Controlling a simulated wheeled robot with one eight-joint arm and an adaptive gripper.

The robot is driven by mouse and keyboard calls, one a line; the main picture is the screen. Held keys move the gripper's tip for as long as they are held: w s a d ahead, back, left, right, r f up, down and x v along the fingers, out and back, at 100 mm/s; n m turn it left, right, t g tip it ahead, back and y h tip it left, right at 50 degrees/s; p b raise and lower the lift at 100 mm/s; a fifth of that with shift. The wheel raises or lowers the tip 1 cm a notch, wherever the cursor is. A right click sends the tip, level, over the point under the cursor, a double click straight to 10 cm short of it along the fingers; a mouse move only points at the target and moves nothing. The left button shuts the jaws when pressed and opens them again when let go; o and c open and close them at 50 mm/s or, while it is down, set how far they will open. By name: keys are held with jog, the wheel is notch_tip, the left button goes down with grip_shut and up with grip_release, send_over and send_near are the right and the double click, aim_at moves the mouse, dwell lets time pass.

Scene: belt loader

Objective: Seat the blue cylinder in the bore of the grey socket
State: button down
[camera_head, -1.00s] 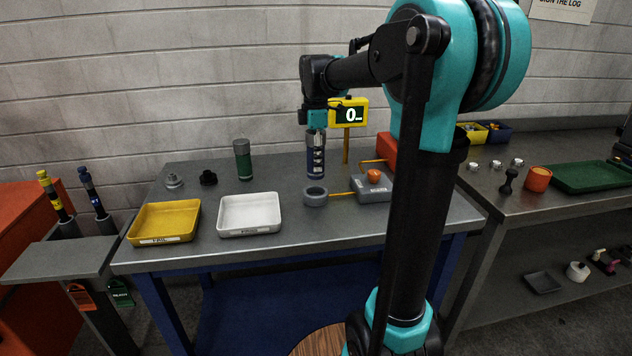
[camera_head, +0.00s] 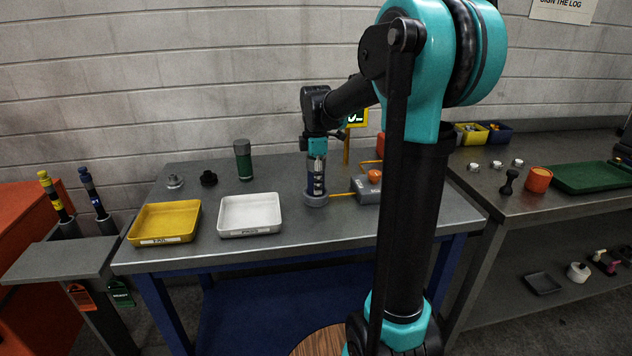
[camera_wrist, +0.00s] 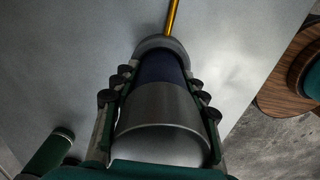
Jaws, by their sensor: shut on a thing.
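The blue cylinder (camera_head: 315,183) is upright in my gripper (camera_head: 317,172), with a grey upper part. In the wrist view my gripper (camera_wrist: 158,100) is shut on the cylinder (camera_wrist: 160,70), fingers on both sides. The grey socket (camera_head: 316,200) is a ring on the bench directly under the cylinder. In the wrist view the socket (camera_wrist: 162,44) shows as a grey rim around the cylinder's far end. The lower end appears to be at or in the bore; how deep it goes is hidden.
A grey box with an orange button (camera_head: 368,186) is joined to the socket by a yellow cable. A white tray (camera_head: 250,232) and a yellow tray (camera_head: 165,240) stand to the left. A green cylinder (camera_head: 243,160) stands behind them. A display (camera_head: 357,118) is partly hidden behind my arm.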

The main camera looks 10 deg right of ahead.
jog(key=shift+f, duration=0.1)
jog(key=c, duration=0.8)
grip_release()
jog(key=shift+c, duration=0.2)
notch_tip(320, 180, up, 12)
jog(key=shift+r, duration=0.2)
